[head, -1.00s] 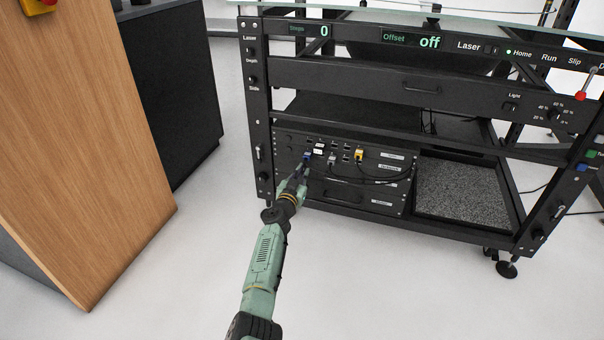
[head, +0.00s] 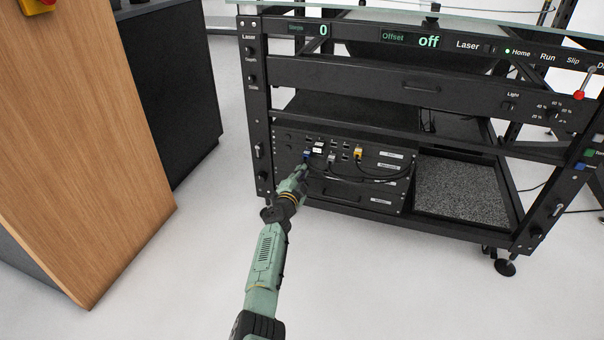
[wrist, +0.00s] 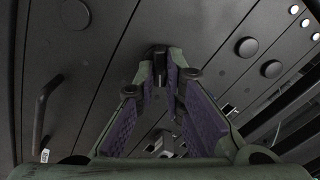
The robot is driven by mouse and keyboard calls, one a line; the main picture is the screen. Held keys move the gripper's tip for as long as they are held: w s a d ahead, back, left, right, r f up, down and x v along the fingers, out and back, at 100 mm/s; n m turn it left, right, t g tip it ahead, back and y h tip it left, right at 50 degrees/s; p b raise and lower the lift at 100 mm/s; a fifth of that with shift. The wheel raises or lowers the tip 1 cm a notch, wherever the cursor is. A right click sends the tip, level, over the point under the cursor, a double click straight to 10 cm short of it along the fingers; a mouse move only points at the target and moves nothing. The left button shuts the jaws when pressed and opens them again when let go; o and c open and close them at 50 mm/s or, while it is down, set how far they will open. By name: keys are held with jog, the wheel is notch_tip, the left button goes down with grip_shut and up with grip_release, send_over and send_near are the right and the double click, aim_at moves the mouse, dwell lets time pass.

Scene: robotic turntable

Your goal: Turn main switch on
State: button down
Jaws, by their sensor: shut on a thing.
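My gripper (head: 302,171) reaches up to the lower left front of the black rack unit (head: 290,172), just below a blue plug (head: 306,155). In the wrist view, my gripper's (wrist: 161,62) purple-padded fingers converge on a small dark piece (wrist: 160,50) against the black panel. The fingers are shut on this piece and mostly cover it. I cannot tell its shape or its on or off position, and I read no main switch label. The upper display (head: 411,39) reads "off" beside "Offset".
A yellow plug (head: 358,153) and black cables hang on the unit's front to the right. A curved handle (wrist: 45,108) stands out from the panel in the wrist view. A wooden cabinet (head: 95,150) stands at the left, with clear floor between.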

jog(key=m+b, duration=0.1)
jog(key=m, duration=0.5)
jog(key=shift+f, duration=0.1)
dwell(0.5)
jog(key=c, duration=1.7)
grip_release()
